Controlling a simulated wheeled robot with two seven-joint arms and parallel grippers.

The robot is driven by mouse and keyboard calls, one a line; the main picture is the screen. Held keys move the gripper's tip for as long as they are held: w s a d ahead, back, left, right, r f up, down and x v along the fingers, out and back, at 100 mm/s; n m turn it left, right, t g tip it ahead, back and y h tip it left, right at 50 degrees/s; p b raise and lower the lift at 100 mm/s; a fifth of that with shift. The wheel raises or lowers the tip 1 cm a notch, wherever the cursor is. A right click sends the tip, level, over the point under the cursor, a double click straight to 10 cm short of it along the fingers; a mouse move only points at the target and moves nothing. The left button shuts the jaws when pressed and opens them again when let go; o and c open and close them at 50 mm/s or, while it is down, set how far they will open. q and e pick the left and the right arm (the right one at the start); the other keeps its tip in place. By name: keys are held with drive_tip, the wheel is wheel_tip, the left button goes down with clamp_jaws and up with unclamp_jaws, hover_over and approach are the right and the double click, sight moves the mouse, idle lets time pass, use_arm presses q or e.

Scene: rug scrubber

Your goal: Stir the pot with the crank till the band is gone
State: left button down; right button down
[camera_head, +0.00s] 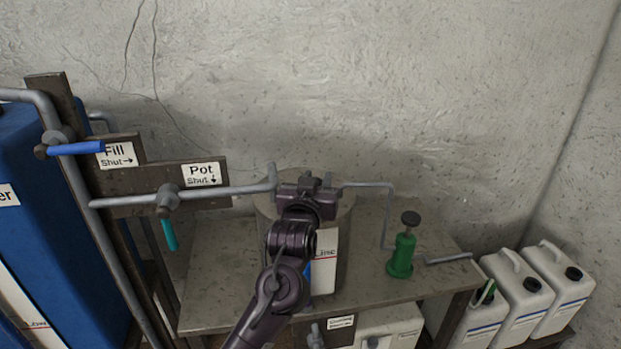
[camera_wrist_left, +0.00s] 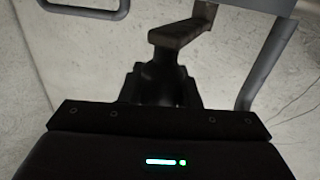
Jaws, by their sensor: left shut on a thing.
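The grey pot (camera_head: 342,235) stands on the metal table, partly hidden behind my left arm. A white label (camera_head: 325,258) reading "Line" with a red line is on its front, beside a blue strip (camera_head: 322,277). My left gripper (camera_head: 305,184) is over the pot's top and shut on the crank. In the left wrist view, a dark flat crank bar (camera_wrist_left: 182,32) shows just beyond the gripper (camera_wrist_left: 165,75). In the head view the gripper hides most of the crank. My right gripper is not in view.
A grey pipe (camera_head: 235,190) with a teal-handled valve (camera_head: 170,235) marked "Pot Shut" reaches the pot from the left. A blue-handled valve (camera_head: 75,148) marked "Fill" is above it. A green hand pump (camera_head: 401,255) stands right on the table (camera_head: 215,290). White jugs (camera_head: 525,295) stand far right.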

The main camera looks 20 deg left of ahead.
use_arm(q)
drive_tip(key=shift+w+d+r, duration=0.15)
drive_tip(key=shift+w+r, duration=0.05)
drive_tip(key=shift+r, duration=0.15)
drive_tip(key=shift+w+d, duration=0.5)
drive_tip(key=shift+w, duration=0.1)
drive_tip(key=shift+w+d+f, duration=0.1)
drive_tip(key=shift+w, duration=0.05)
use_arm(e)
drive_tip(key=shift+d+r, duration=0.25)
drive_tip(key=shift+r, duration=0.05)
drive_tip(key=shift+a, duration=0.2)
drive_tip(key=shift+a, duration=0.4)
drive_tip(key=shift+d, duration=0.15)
